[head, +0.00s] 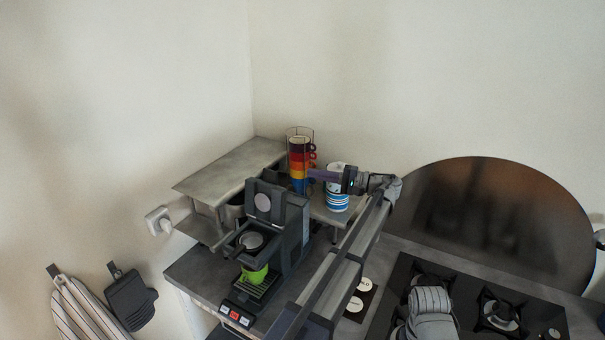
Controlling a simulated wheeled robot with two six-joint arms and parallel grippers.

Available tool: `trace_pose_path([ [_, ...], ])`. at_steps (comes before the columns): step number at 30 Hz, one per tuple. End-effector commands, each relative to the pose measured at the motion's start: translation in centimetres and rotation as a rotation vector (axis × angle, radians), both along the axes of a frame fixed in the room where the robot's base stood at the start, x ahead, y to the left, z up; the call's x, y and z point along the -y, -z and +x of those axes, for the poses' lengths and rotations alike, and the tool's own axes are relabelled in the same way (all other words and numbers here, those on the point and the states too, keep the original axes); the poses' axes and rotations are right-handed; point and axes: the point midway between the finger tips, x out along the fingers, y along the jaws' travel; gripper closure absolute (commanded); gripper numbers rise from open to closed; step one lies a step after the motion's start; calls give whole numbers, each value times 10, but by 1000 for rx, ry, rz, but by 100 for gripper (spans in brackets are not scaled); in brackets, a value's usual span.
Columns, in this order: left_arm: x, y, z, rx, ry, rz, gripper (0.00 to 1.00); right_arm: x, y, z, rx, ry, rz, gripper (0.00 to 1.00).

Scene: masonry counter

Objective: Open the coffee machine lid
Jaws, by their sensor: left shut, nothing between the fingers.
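The dark coffee machine (296,228) stands on the counter left of centre in the head view. Its lid (265,203) stands raised, with a round light disc on its inner face, above the open brewing chamber (251,241). A green cup (254,273) stands on the drip tray below. My left gripper (314,175) is shut and empty, pointing left, above and to the right of the lid and apart from it in the picture. My forearm hides part of the counter right of the machine. My right gripper is not in view.
A grey shelf (222,170) stands behind the machine. A rack of colourful stacked cups (300,143) and a blue-and-white striped cup stack (338,202) stand near my gripper. A hob (458,300) and a large round dark panel (500,205) are on the right.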

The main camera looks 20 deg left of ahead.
Motion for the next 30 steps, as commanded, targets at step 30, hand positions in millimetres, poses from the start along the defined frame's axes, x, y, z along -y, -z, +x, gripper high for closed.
trace_pose_path([
  [30,-88,-10,-54,0,2,-1,100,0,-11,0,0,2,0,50],
])
